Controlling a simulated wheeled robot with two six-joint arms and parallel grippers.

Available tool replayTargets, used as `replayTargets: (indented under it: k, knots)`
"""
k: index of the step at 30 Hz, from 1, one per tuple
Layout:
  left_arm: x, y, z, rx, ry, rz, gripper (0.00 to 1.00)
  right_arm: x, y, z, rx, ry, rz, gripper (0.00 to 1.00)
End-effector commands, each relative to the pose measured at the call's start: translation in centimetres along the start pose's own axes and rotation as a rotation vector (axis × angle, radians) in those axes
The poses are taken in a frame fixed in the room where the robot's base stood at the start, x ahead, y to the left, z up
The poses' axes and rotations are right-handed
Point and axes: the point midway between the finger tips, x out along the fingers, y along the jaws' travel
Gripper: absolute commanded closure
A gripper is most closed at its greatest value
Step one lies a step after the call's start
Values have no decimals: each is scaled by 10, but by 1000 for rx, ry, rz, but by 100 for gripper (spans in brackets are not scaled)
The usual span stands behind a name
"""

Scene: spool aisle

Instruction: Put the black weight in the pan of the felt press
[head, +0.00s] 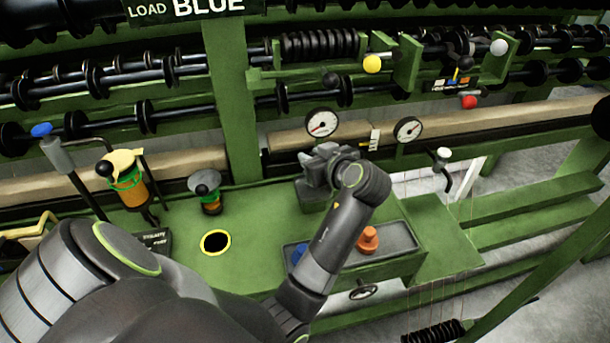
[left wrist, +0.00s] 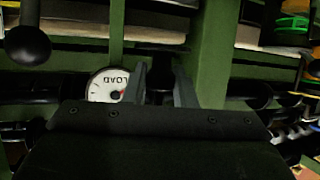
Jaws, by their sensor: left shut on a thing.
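My left gripper (head: 312,167) is above the green bench, in front of the round gauge, at the end of my arm. In the left wrist view its two grey fingers (left wrist: 161,88) stand close together with a dark thing (left wrist: 160,86) between them. That thing looks like the black weight, but its shape is mostly hidden. In the head view the gripper covers what it holds. A small dark dish (head: 205,180) stands on an orange and green base to its left. I cannot tell whether it is the felt press pan. My right gripper is not in view.
A grey tray (head: 402,240) at the front holds an orange weight (head: 368,238) and a blue weight (head: 299,253). A yellow-rimmed hole (head: 215,242) is in the bench. Two gauges (head: 321,123) and levers with coloured knobs (head: 372,64) stand behind. A green post (head: 231,100) rises at the left.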

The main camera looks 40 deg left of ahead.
Motion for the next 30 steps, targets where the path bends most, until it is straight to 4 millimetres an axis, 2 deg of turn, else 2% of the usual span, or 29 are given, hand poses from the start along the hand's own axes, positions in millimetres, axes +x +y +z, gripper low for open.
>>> replayTargets:
  k: [3,7,13,18,26,27,30]
  knots:
    - [7,0,18,1,1,0,100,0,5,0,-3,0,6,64]
    - [12,0,28,1,2,-1,100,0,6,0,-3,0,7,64]
    - [22,0,54,2,1,-1,100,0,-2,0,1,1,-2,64]
    - [25,0,59,-2,2,2,100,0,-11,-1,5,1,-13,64]
    - [26,0,62,-2,2,1,100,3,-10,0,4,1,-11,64]
    - [26,0,63,-1,1,1,74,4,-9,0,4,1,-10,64]
    - [26,0,62,-1,1,1,61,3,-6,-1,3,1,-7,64]
